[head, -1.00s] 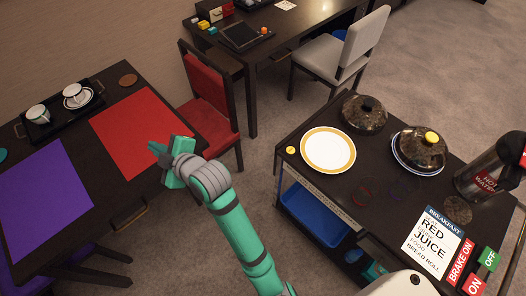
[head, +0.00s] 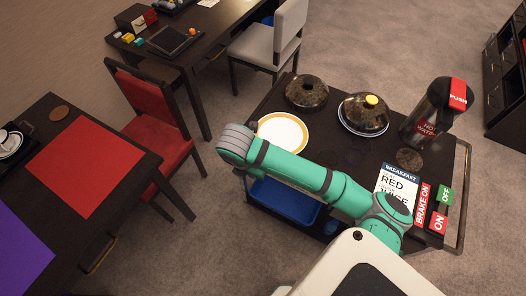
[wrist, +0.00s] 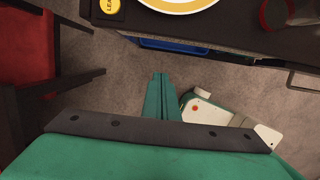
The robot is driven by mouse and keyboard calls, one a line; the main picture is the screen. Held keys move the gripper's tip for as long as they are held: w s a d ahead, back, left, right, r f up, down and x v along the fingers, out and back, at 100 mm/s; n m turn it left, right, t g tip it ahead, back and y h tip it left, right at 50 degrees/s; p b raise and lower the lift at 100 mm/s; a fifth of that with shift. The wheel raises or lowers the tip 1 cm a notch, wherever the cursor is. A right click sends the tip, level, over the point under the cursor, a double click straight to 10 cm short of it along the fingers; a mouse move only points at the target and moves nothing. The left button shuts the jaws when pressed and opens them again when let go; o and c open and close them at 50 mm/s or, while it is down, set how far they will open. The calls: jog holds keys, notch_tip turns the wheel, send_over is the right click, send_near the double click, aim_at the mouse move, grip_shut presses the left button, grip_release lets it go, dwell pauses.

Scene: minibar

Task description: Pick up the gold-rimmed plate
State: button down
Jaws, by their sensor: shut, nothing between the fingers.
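The gold-rimmed plate (head: 284,127) is white with a yellow-gold rim. It lies flat near the left end of the dark cart top (head: 335,146), and my arm hides its near edge in the head view. Its rim also shows at the top edge of the wrist view (wrist: 181,7). My gripper (wrist: 160,76) is shut and empty, its fingers together over the carpet beside the cart, apart from the plate. In the head view its fingers are hidden behind my grey wrist.
A dark dome (head: 306,91) stands behind the plate. A yellow-knobbed dome (head: 366,113) on a blue-rimmed plate and a hot water flask (head: 437,115) stand to the right. A yellow disc (wrist: 110,6) is at the cart edge. A red chair (head: 150,115) stands left.

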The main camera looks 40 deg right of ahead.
jog(key=w+d, duration=0.1)
jog(key=d, duration=0.2)
jog(key=w+d, duration=0.1)
jog(key=d, duration=0.3)
jog(key=w+d, duration=0.1)
jog(key=d, duration=0.3)
jog(key=shift+w+d, duration=0.1)
jog(key=shift+d, duration=0.1)
jog(key=shift+x, duration=0.8)
jog(key=shift+a, duration=0.1)
